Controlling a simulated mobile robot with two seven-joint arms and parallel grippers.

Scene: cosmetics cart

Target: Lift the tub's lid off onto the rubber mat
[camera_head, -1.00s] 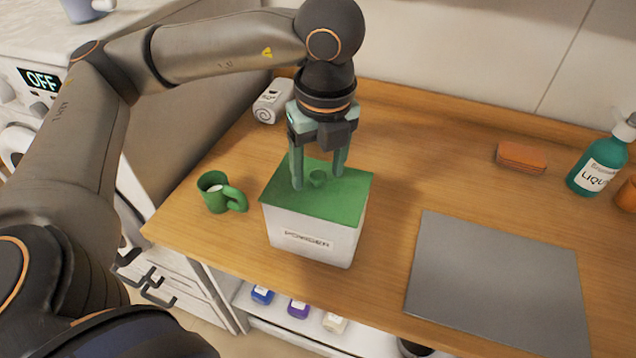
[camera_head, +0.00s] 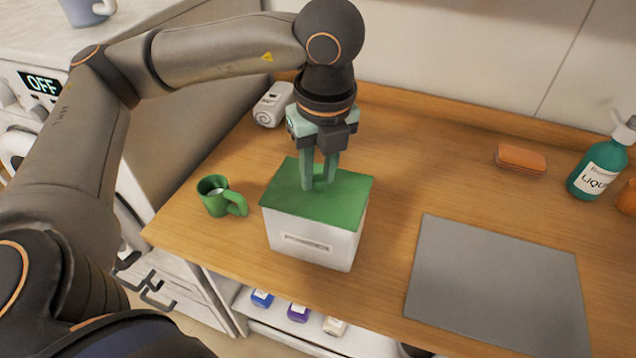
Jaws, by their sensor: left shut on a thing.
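The rubber mat (camera_head: 497,285) is a bare grey rectangle lying to the right of the tub. My right gripper is not in view.
A green mug (camera_head: 219,196) stands close to the tub's left. A white rolled item (camera_head: 273,104) lies behind it. An orange sponge (camera_head: 521,158) and a teal pump bottle (camera_head: 600,166) are at the back right. The worktop between tub and mat is clear.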

